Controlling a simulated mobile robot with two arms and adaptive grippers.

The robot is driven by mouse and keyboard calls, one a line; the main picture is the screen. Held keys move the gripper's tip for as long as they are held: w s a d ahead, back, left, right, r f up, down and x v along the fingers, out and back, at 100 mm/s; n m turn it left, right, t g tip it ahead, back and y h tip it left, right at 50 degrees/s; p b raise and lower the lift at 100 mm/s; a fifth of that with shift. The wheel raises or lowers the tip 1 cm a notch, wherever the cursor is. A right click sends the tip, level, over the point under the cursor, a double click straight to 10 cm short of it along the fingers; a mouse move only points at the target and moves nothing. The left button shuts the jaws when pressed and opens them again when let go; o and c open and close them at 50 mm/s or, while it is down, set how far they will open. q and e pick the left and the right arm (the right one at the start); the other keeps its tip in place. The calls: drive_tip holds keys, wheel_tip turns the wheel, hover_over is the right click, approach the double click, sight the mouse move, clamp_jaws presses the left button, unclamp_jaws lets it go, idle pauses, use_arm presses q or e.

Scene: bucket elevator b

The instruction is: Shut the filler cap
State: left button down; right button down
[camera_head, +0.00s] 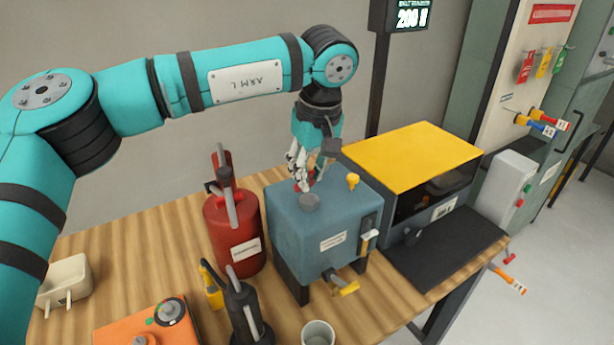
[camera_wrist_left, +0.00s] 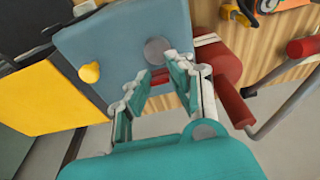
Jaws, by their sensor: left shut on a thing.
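The blue-grey tank (camera_head: 318,225) stands on the wooden table. A round grey piece at the filler opening (camera_head: 309,201) is on its top; it also shows as a grey disc in the left wrist view (camera_wrist_left: 158,50). Whether this disc is the cap or the neck, I cannot tell. My left gripper (camera_head: 303,180) reaches down behind it at the tank's back edge. In the left wrist view its fingers (camera_wrist_left: 162,74) are closed on a small red part (camera_wrist_left: 160,77), beside the grey disc. The fingers partly hide this part. My right gripper is not in view.
A red can (camera_head: 233,232) stands close left of the tank. A yellow knob (camera_head: 352,180) rises from the tank top. A yellow-topped machine (camera_head: 415,155) stands close right. A black pump-like object (camera_head: 243,310) and a cup (camera_head: 318,334) are in front.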

use_arm(q)
drive_tip(key=t+y+b, duration=0.1)
drive_tip(key=b, duration=0.1)
drive_tip(key=s+d+f+t+y+b, duration=0.1)
drive_tip(key=b, duration=0.1)
drive_tip(key=shift+s+f+t, duration=0.2)
drive_tip(key=shift+t, duration=0.2)
drive_tip(key=shift+s+d+f+t+y+b, duration=0.1)
drive_tip(key=shift+s+d+t+y+b, duration=0.15)
drive_tip(key=shift+t+y+b, duration=0.5)
drive_tip(key=shift+h, duration=0.25)
drive_tip(key=c, duration=1.2)
unclamp_jaws()
drive_tip(key=v, duration=1.2)
drive_tip(key=shift+w, duration=0.2)
